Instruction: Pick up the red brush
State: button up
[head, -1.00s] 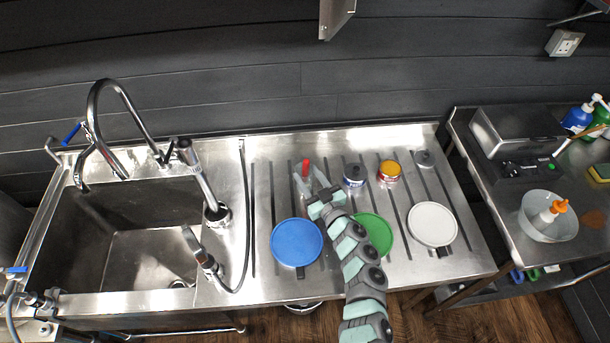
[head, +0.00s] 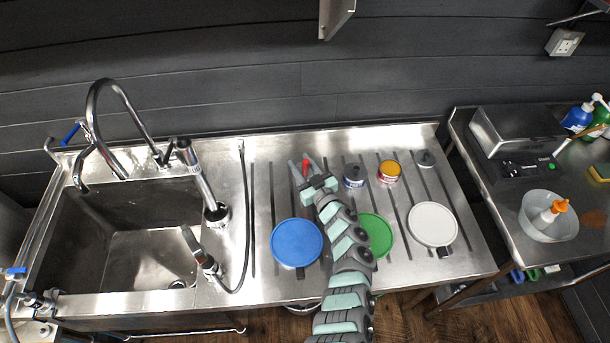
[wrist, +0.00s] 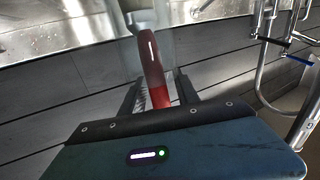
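The red brush (head: 305,168) is at the back of the ribbed steel drainboard, and only a small red part of it shows in the head view. In the wrist view the red brush (wrist: 153,68) stands out between my two fingers, with gaps beside it. My gripper (head: 302,163) is open, with one finger to each side of the brush. I see no firm contact between the fingers and the brush. My gripper hides part of the brush in the head view.
A dark-lidded tin (head: 354,176) and a yellow-topped tin (head: 389,172) stand close on the right. A blue disc (head: 297,242), a green disc (head: 378,236) and a white disc (head: 433,224) lie in front. The sink (head: 120,245) is at left.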

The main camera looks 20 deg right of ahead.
grip_shut()
dwell(0.6)
notch_tip(320, 180, up, 20)
jog(key=p, duration=0.3)
jog(key=shift+p, duration=0.3)
